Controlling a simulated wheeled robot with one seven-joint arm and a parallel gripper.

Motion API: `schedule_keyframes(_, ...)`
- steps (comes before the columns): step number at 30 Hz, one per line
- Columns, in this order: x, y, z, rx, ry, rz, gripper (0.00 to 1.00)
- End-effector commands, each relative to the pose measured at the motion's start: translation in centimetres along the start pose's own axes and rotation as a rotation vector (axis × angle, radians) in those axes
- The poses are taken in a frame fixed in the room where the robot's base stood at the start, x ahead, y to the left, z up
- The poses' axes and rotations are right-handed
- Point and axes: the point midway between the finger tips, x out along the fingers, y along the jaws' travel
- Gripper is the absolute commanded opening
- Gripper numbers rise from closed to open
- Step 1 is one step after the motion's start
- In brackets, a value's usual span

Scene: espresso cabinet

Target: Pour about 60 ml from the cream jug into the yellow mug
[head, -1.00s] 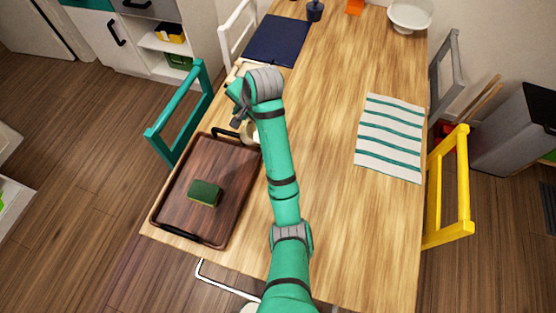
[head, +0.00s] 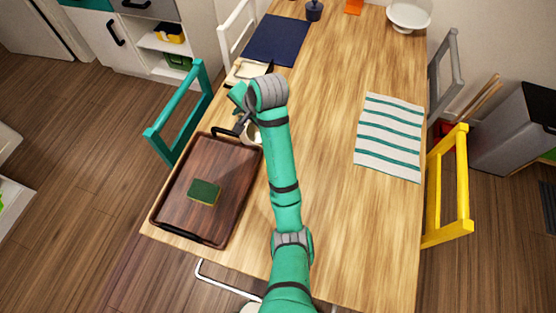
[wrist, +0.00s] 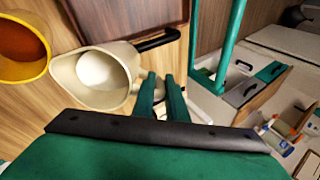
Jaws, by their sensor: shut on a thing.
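The cream jug (wrist: 120,92) is a pale jug with white liquid inside, seen from above in the wrist view. My gripper (wrist: 159,80) is shut at the jug's handle side. The yellow mug (wrist: 46,66) is beside the jug at the left edge of the wrist view, partly cut off, with an orange-brown inside. The jug's spout side faces the mug. In the head view the jug (head: 254,137) is partly hidden by my arm, near the tray's upper right corner. The yellow mug is hidden there. I cannot tell the jug's exact tilt or height.
A dark wooden tray (head: 185,215) with black handles holds a green sponge (head: 204,191). A navy mat (head: 275,40), a pale board (head: 246,71) and a striped cloth (head: 390,138) lie on the table (head: 335,220).

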Motion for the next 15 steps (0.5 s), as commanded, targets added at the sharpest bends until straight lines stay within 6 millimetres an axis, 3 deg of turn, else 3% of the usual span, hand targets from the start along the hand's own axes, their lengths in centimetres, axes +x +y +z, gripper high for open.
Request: schedule_keyframes(15,-0.46,0.61,-0.27,0.003,0.008,-0.031,0.0)
